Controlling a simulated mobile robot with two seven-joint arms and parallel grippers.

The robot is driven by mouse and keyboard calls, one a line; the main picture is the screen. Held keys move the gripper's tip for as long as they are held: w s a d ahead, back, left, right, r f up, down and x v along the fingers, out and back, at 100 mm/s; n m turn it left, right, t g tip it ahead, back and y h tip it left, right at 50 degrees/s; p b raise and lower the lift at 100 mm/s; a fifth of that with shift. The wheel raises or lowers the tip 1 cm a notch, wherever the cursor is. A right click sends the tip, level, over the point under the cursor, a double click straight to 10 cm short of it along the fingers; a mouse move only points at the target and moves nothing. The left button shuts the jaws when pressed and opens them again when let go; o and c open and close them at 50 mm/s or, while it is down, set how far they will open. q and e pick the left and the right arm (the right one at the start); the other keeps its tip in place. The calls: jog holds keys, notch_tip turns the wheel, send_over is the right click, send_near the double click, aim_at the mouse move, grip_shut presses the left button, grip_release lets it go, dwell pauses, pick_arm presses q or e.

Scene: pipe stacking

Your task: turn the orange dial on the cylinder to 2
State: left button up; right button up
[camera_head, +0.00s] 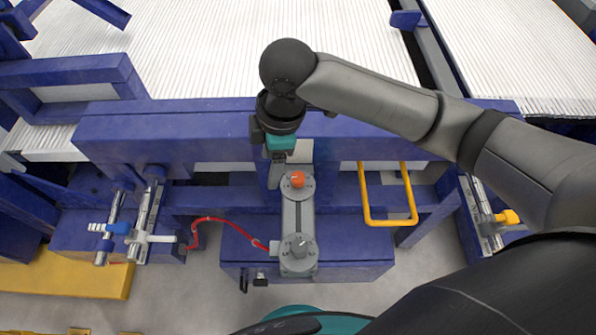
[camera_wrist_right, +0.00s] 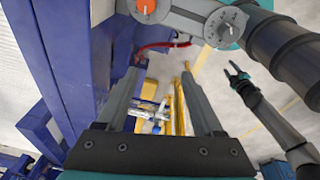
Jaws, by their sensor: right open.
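The orange dial (camera_head: 297,180) sits on the round grey top end of the cylinder (camera_head: 298,218), which is mounted on a blue frame. The dial also shows at the top edge of the right wrist view (camera_wrist_right: 146,6), partly cut off. Its number marks are too small to read. My right gripper (camera_head: 276,178) points down just left of the dial, apart from it as far as I can tell. In the right wrist view its fingers (camera_wrist_right: 159,70) are spread with nothing between them. My left gripper (camera_wrist_right: 235,70) shows small in the right wrist view, prongs apart and empty.
A grey dial (camera_head: 298,245) sits on the cylinder's near end, with a red hose (camera_head: 215,220) beside it. A yellow handle (camera_head: 388,220) stands to the right. A blue beam (camera_head: 190,135) runs behind the dial. A blue-handled valve (camera_head: 118,228) is at left.

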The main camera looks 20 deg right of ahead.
jog(key=h, duration=0.2)
send_near(298, 176)
jog(key=shift+n+g, duration=0.3)
jog(key=f+b, duration=0.2)
jog(key=f, duration=0.2)
jog(key=f+b, duration=0.1)
jog(key=f, duration=0.4)
jog(key=shift+w+d+b, duration=0.1)
jog(key=shift+w+b, duration=0.1)
jog(key=shift+b, duration=0.2)
grip_shut()
